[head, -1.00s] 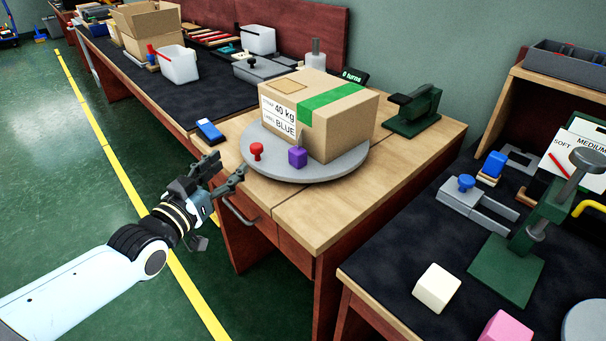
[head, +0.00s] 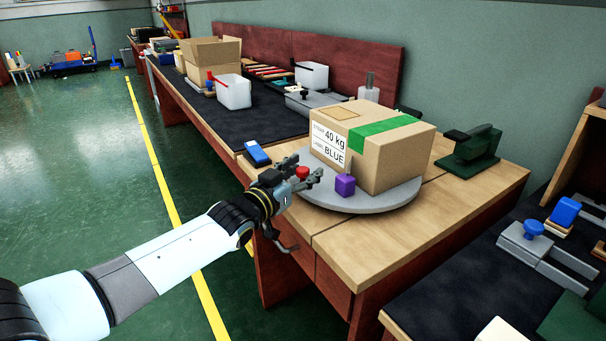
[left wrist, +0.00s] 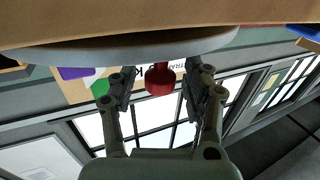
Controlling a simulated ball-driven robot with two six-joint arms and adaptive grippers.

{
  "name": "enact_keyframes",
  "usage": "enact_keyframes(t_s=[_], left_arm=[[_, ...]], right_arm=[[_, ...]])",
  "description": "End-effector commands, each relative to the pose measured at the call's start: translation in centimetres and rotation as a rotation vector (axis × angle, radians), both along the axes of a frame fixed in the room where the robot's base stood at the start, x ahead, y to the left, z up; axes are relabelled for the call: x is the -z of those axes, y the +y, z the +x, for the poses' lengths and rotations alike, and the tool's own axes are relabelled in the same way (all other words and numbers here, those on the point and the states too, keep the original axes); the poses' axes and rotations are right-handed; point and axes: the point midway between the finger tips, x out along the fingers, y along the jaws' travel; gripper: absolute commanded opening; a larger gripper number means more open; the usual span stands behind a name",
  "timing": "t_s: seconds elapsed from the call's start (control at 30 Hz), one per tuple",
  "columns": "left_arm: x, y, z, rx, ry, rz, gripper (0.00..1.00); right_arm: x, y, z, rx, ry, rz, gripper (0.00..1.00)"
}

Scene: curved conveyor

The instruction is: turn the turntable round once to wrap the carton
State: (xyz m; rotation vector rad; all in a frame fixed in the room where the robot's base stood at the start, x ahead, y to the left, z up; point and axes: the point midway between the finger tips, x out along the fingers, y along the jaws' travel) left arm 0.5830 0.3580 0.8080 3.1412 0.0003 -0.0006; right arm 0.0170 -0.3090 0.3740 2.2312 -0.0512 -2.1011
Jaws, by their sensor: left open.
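The turntable (head: 372,204) is a round grey disc on the wooden bench. The carton (head: 392,160) stands upright on it, with green tape over its top and a white label reading 40 kg and BLUE. A red knob (head: 302,172) and a purple block (head: 345,185) are at the disc's near edge. My left gripper (head: 303,177) is open at the red knob. In the left wrist view, the red knob (left wrist: 160,79) shows between the spread fingers (left wrist: 160,92); contact cannot be told. The turntable's edge (left wrist: 130,48) also shows there. My right gripper is not in view.
A blue-and-white item (head: 257,153) lies left of the turntable. A green press-like tool (head: 469,148) stands behind right of the carton. A drawer handle (head: 283,240) is below the bench edge. The bench's right front (head: 400,235) is clear.

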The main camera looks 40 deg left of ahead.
Motion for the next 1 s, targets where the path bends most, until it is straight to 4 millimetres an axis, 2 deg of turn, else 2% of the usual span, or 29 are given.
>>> enact_keyframes(t_s=[0.23,0.27,0.63,1.0], left_arm=[[-0.04,-0.01,0.12,0.000,0.000,0.000,0.50],[-0.04,-0.01,0.12,0.000,0.000,0.000,0.47],[-0.02,0.00,0.09,0.000,0.000,0.000,0.00],[0.04,0.02,0.05,0.000,0.001,0.001,0.00]], right_arm=[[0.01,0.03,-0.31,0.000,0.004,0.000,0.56],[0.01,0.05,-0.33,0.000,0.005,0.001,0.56],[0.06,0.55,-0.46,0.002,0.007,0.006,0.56],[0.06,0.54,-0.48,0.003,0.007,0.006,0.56]])
